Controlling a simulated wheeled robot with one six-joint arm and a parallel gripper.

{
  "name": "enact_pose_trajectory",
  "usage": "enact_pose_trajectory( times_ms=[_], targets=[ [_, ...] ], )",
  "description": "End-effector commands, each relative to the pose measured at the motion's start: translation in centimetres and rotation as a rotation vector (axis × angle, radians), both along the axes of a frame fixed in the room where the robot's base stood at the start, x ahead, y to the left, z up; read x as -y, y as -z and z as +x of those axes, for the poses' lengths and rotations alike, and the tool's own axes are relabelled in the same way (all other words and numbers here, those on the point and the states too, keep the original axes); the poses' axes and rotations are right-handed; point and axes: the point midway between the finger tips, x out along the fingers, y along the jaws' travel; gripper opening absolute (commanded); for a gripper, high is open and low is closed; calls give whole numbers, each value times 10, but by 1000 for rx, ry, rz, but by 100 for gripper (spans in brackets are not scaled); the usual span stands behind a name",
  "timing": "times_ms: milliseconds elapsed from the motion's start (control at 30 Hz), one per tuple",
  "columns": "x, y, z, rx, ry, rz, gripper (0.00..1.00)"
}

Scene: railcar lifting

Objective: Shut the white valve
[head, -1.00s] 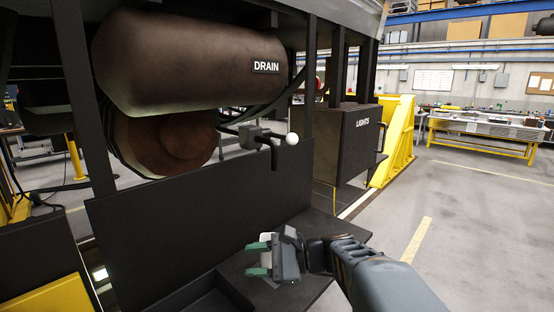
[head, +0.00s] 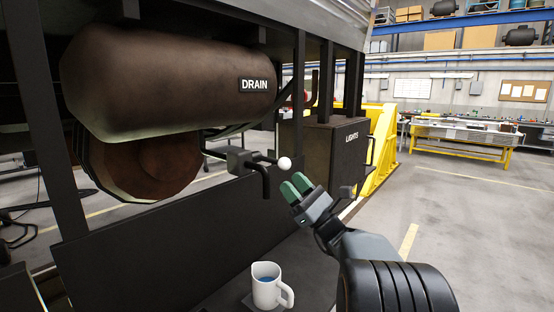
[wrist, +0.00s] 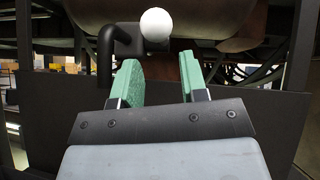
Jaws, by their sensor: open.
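The white valve shows as a white ball knob (head: 284,163) on a short dark lever, joined to a grey valve body (head: 238,160) below the tank. A dark bent pipe (head: 265,182) hangs down beside it. In the wrist view the white knob (wrist: 155,25) is ahead of the fingers and above the gap between them. My gripper (head: 296,187) is open and empty, with green finger pads, just below and right of the knob. In the wrist view my gripper (wrist: 160,75) shows both fingers apart, not touching the knob.
A brown tank (head: 165,80) with a DRAIN label (head: 255,85) is above the valve. A white mug (head: 266,287) with blue liquid stands on the dark shelf below. A dark LIGHTS box (head: 335,150) and yellow stand (head: 383,140) are to the right, with open floor beyond.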

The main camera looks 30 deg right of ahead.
Motion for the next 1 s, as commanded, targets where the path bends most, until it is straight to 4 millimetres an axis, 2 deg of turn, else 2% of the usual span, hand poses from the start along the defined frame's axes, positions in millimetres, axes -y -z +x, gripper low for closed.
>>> enact_pose_trajectory(
  times_ms=[100,400,867,1000],
  targets=[
    [-10,-19,13,0,-1,0,40],
    [-24,-43,35,0,4,-1,40],
    [-27,-48,40,-1,5,0,40],
    [-28,-48,40,-1,5,0,30]
  ],
)
